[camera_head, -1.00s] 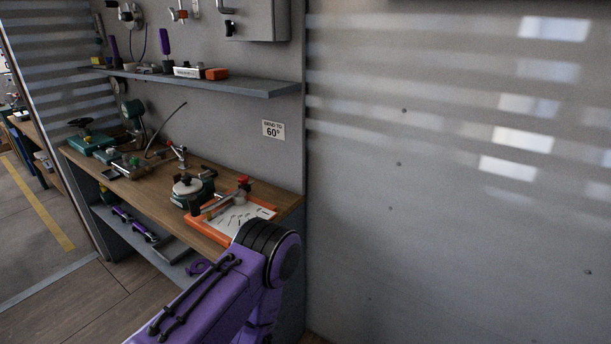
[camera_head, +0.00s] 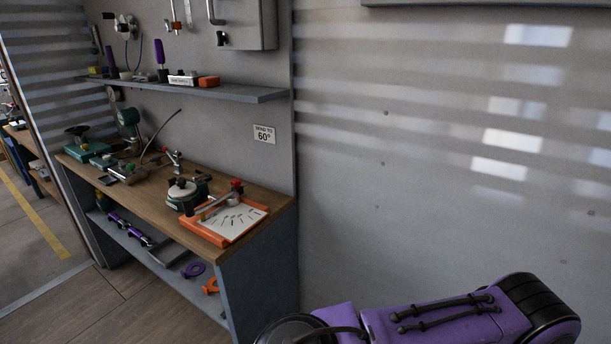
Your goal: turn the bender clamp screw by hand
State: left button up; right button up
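The bender (camera_head: 182,194) stands on the workbench (camera_head: 150,203). It has a pale round disc with a dark knob on top and a dark green body. A lever with a red end (camera_head: 236,184) reaches right from it, over an orange-rimmed tray with a white sheet (camera_head: 238,216). I cannot pick out the clamp screw for certain at this size. A purple link of my own arm shows at the bottom right, well away from the bench. Neither gripper is in view.
A shelf (camera_head: 190,90) with small tools hangs above the bench. A sign reading 60° (camera_head: 264,134) is on the wall. A green handwheel device (camera_head: 84,143) and a vise-like tool (camera_head: 122,172) stand farther left. The floor before the bench is clear.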

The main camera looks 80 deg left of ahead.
aim_at(235, 181)
jog(key=k, duration=1)
jog(key=u, duration=0.25)
